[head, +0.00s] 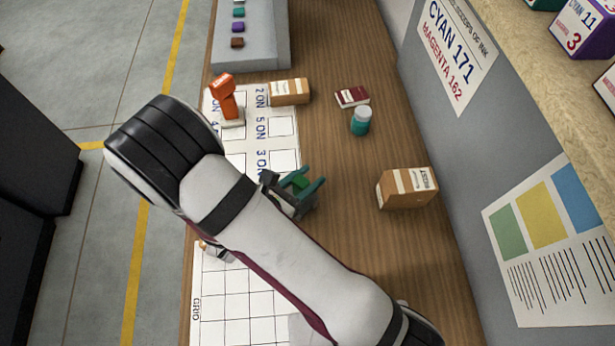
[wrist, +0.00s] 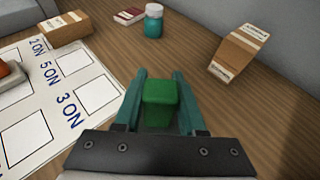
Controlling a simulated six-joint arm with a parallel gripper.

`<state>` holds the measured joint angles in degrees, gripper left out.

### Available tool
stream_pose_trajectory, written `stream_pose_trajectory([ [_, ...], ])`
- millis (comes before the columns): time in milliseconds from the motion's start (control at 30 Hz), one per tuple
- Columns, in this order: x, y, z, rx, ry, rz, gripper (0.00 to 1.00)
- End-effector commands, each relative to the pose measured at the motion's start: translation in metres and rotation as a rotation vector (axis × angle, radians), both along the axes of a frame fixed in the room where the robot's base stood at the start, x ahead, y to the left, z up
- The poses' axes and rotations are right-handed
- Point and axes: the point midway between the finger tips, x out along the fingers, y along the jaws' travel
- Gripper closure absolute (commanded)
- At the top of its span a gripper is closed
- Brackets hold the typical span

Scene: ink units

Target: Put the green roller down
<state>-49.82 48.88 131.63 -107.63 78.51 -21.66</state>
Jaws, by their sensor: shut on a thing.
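The green roller (wrist: 160,103) is a small green block-like piece between the two teal fingers of my gripper (wrist: 158,88) in the wrist view. My gripper is shut on it. In the head view my gripper (head: 308,184) is over the wooden table, just right of the numbered mat, with a bit of the green roller (head: 300,181) showing between the fingers. Its underside is hidden, so I cannot tell whether it touches the table.
The numbered mat (head: 247,144) bears an orange stamp-like tool (head: 226,97). Nearby are a cardboard box (head: 290,92), a dark red box (head: 352,97), a teal jar (head: 361,121) and another carton (head: 407,188). A grid sheet (head: 236,300) lies in front. Bare wood (head: 345,235) shows right of my gripper.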

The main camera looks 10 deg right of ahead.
Motion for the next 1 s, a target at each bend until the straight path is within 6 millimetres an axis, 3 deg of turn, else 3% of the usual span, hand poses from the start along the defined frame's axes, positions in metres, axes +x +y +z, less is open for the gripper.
stream_pose_trajectory([
  [300, 0.0, 0.0, -0.006, 0.0, 0.002, -0.001, 1.0],
  [333, 0.0, 0.0, -0.006, -0.001, 0.002, 0.0, 0.55],
  [467, 0.0, 0.0, -0.005, 0.0, 0.002, -0.001, 0.32],
  [833, 0.0, 0.001, 0.002, 0.001, -0.001, 0.0, 0.3],
  [1000, -0.025, 0.028, 0.017, 0.003, -0.003, 0.006, 0.3],
])
